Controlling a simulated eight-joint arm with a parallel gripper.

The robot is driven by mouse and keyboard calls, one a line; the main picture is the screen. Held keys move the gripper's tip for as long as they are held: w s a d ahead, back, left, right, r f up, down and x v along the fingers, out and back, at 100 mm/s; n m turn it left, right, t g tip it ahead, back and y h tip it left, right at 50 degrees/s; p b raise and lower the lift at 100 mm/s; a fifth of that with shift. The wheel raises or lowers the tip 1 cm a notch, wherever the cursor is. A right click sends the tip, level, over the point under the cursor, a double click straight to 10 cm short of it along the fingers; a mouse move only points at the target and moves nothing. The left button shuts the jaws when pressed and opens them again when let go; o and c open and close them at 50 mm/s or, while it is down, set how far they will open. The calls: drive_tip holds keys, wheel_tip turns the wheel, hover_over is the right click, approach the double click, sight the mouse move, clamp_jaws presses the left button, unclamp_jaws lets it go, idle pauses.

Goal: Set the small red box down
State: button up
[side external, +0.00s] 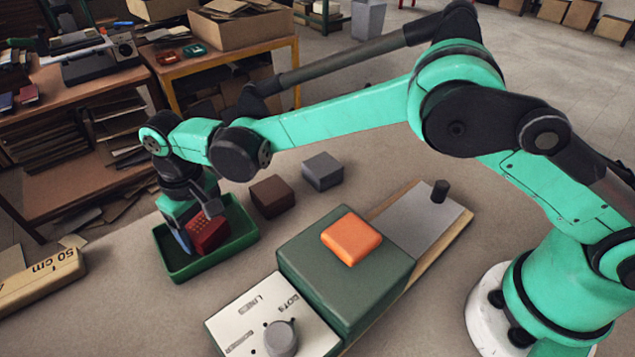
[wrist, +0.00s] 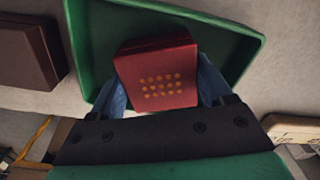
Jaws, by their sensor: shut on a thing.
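The small red box (side external: 207,233) has rows of small orange dots on one face. It also shows in the wrist view (wrist: 155,65), between my gripper's two blue-grey fingers. My gripper (side external: 196,232) is shut on it, one finger against each side. Box and gripper are over the green tray (side external: 245,236), with the box at or inside the tray's opening. The tray's rim also shows in the wrist view (wrist: 78,50). I cannot tell whether the box touches the tray's floor.
A dark brown box (side external: 272,196) and a grey box (side external: 322,171) stand behind the tray. A green block with an orange box (side external: 351,238) on top, and a white control panel (side external: 262,315), lie to the right. A yellowish "50 cm" bar (side external: 40,282) lies left.

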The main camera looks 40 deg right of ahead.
sight(202, 224)
drive_tip(key=shift+f, duration=0.15)
drive_tip(key=o, duration=1.3)
drive_tip(key=shift+o, duration=0.2)
wheel_tip(202, 224, up, 12)
drive_tip(key=d+r+m+t, duration=0.1)
drive_tip(key=d+r+t, duration=0.1)
drive_tip(key=d+r, duration=0.5)
drive_tip(key=s+d+f+m+t, duration=0.1)
drive_tip(key=s+d+f+t, duration=0.1)
drive_tip(key=s+d, duration=0.4)
drive_tip(key=s+d+f+m+t, duration=0.2)
drive_tip(key=s+d, duration=0.4)
drive_tip(key=d, duration=0.6)
wheel_tip(202, 224, down, 2)
drive_tip(key=shift+s+f+t, duration=0.1)
drive_tip(key=shift+s+t, duration=0.15)
drive_tip(key=shift+t, duration=0.35)
